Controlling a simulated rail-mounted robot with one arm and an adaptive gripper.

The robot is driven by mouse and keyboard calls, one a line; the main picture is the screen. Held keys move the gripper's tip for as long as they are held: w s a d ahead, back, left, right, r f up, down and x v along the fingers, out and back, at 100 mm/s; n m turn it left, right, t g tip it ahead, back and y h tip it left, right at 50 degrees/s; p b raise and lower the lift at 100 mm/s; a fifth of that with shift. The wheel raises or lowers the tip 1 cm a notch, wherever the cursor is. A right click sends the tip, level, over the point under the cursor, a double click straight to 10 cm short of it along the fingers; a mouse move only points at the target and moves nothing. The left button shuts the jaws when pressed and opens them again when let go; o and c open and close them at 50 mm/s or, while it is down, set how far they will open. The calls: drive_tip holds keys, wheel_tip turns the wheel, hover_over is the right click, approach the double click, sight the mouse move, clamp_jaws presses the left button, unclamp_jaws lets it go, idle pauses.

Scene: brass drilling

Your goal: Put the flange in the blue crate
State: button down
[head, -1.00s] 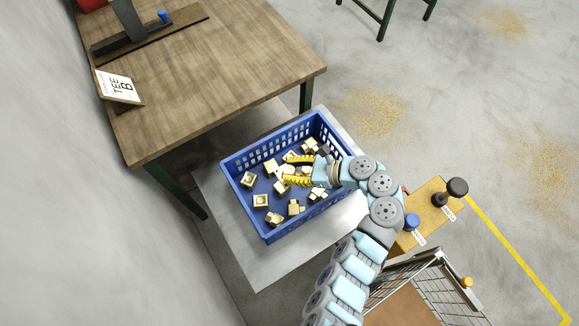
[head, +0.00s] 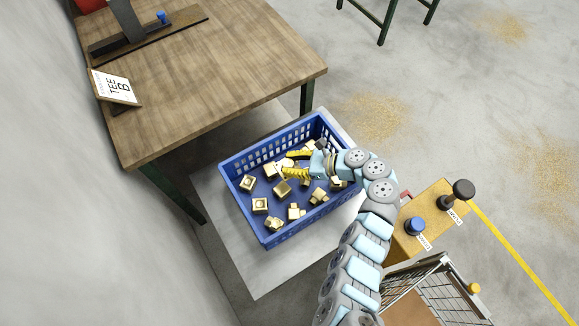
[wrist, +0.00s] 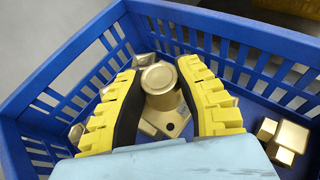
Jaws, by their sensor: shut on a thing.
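The blue crate (head: 232,190) stands on a grey plate beside the wooden table, with several brass parts inside. My gripper (head: 290,164) is inside the crate's far right part, with yellow fingers pointing left. In the wrist view my gripper (wrist: 165,100) is shut on the flange (wrist: 160,84), a brass part with a round boss and a flat base with a hole. The flange is between the fingers, over the crate's inside. I cannot tell whether its base touches the crate floor or other parts. The blue crate's wall (wrist: 260,40) surrounds the fingers.
Loose brass fittings (head: 260,205) lie in the crate, and more (wrist: 285,140) show at right in the wrist view. The wooden table (head: 220,70) is at upper left. A yellow box with knobs (head: 420,235) and a wire basket (head: 440,280) are at right.

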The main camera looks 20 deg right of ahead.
sight(296, 167)
drive_tip(key=shift+w, duration=0.1)
drive_tip(key=shift+w+d+f, duration=0.1)
drive_tip(key=shift+w+f, duration=0.05)
drive_tip(key=shift+f, duration=0.05)
wheel_tip(296, 167, down, 2)
drive_tip(key=shift+f+b, duration=0.1)
drive_tip(key=shift+b, duration=0.4)
drive_tip(key=shift+f, duration=0.4)
drive_tip(key=shift+f, duration=0.65)
drive_tip(key=c, duration=0.8)
unclamp_jaws()
drive_tip(key=shift+r, duration=0.15)
drive_tip(key=shift+d+r, duration=0.1)
drive_tip(key=shift+r, duration=0.35)
drive_tip(key=p+v, duration=0.5)
drive_tip(key=v, duration=0.7)
drive_tip(key=shift+r, duration=0.1)
